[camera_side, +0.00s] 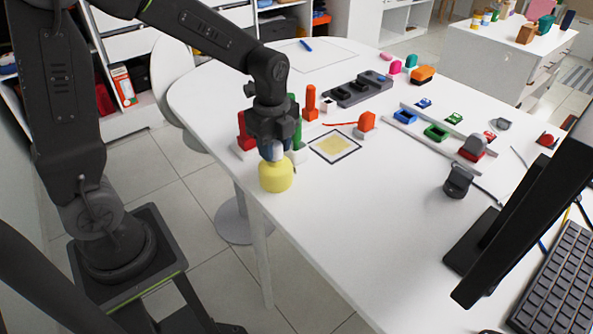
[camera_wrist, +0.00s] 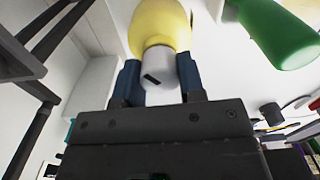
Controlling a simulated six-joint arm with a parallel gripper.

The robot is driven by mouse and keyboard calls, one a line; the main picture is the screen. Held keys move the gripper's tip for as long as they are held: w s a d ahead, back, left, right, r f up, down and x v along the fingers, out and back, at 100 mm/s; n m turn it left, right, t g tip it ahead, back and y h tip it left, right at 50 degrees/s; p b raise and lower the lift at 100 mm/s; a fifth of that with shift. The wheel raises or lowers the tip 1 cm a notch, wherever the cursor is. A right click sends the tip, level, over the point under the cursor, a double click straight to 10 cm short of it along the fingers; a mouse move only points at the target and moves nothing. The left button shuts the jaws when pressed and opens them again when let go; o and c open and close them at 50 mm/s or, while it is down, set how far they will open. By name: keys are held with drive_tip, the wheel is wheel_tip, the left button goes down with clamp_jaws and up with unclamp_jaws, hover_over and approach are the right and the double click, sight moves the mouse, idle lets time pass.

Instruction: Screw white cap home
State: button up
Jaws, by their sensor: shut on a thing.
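A yellow bottle (camera_side: 276,178) stands upright near the left edge of the white table. In the wrist view the yellow bottle (camera_wrist: 160,24) lies straight ahead of the jaws. A white cap (camera_wrist: 158,62) with a short black mark is against the bottle's narrow end, in line with it; I cannot tell how far it is threaded. My gripper (camera_side: 271,151) points down over the bottle. In the wrist view my gripper's blue fingers (camera_wrist: 158,78) are shut on the cap, one on each side. The cap is mostly hidden by the fingers in the side view.
A green bottle (camera_wrist: 276,32) stands close beside it, with a red item (camera_side: 245,132) and an orange one (camera_side: 310,103) behind. A framed yellow square (camera_side: 335,147) lies to the right. The table's front middle is clear; a monitor (camera_side: 530,215) stands at right.

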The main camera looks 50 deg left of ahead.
drive_tip(key=o, duration=1.1)
drive_tip(key=shift+c, duration=0.2)
drive_tip(key=shift+c, duration=0.4)
drive_tip(key=n, duration=0.3)
drive_tip(key=shift+n, duration=0.3)
drive_tip(key=n, duration=0.9)
drive_tip(key=shift+n, duration=0.3)
drive_tip(key=n, duration=0.4)
